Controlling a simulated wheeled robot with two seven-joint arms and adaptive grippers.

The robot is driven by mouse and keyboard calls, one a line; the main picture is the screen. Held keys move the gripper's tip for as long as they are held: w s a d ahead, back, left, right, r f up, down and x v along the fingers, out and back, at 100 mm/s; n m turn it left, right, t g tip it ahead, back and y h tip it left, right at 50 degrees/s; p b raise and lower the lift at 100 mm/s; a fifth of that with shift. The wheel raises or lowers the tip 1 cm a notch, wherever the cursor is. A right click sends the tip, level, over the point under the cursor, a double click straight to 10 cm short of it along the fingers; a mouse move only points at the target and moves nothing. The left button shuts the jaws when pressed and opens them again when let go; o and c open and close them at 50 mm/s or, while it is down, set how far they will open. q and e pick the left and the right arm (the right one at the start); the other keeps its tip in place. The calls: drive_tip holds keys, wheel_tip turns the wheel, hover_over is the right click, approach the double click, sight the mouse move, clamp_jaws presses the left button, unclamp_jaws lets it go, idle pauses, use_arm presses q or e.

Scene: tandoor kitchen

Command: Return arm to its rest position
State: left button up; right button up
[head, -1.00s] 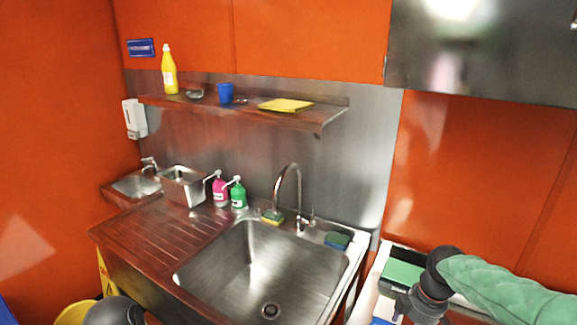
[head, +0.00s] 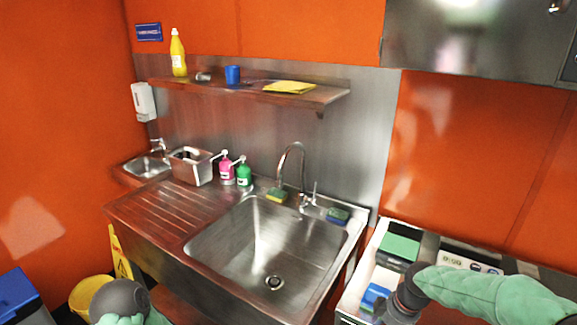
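My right arm, in a green sleeve, comes in from the right in the head view and bends down at a dark wrist. The dark top of my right gripper (head: 396,309) shows at the bottom edge, over or beside the counter with the green-lidded box (head: 401,246). Its fingertips are cut off or hidden, so I cannot tell if it is open or holds anything. Of my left arm, only a grey rounded joint and some green sleeve show at the bottom left. My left gripper is out of view.
A steel sink (head: 262,250) fills the middle, its basin empty. Pink (head: 226,170) and green (head: 244,175) bottles stand behind it, with a sponge (head: 277,195) by the tap. A blue box (head: 376,295) lies close to my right wrist. A yellow bucket (head: 88,293) stands at lower left.

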drive_tip(key=s+a+f+m+y, duration=0.15)
drive_tip(key=a+f, duration=0.25)
drive_tip(key=f, duration=0.4)
drive_tip(key=s+a+f+m, duration=0.3)
drive_tip(key=a+f, duration=0.2)
drive_tip(key=f, duration=0.3)
drive_tip(key=s+a+f+m, duration=0.6)
drive_tip(key=s+f, duration=0.4)
drive_tip(key=s, duration=0.2)
drive_tip(key=shift+s+a+m, duration=0.15)
drive_tip(key=shift+s+m, duration=0.15)
drive_tip(key=shift+m, duration=0.25)
drive_tip(key=shift+f+y, duration=0.1)
drive_tip(key=shift+y, duration=0.15)
